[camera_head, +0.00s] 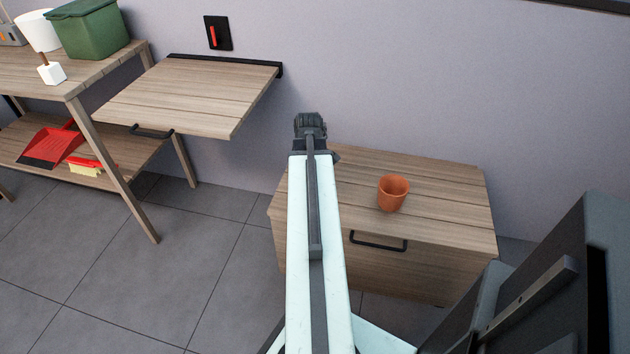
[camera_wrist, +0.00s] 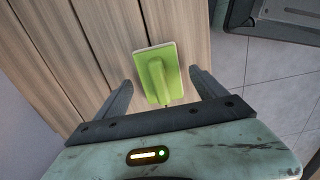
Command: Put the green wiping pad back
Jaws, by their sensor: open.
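The green wiping pad (camera_wrist: 157,77) shows in the wrist view, a light-edged rectangular pad with a raised green handle, on or just over a wooden plank surface (camera_wrist: 85,50). My gripper (camera_wrist: 161,77) is open, with one finger on each side of the pad. I see no clear contact between the fingers and the pad. In the head view my gripper (camera_head: 310,128) is above the back left of a low wooden cabinet (camera_head: 450,205). The pad does not show in the head view; my arm covers part of the cabinet top.
An orange cup (camera_head: 392,193) stands on the cabinet top. A fold-out wooden wall table (camera_head: 190,95) is to the left. A shelf table (camera_head: 95,70) holds a green bin (camera_head: 90,30), a white block with a handle (camera_head: 51,72) and, below, a red dustpan (camera_head: 53,146) and a brush (camera_head: 90,167).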

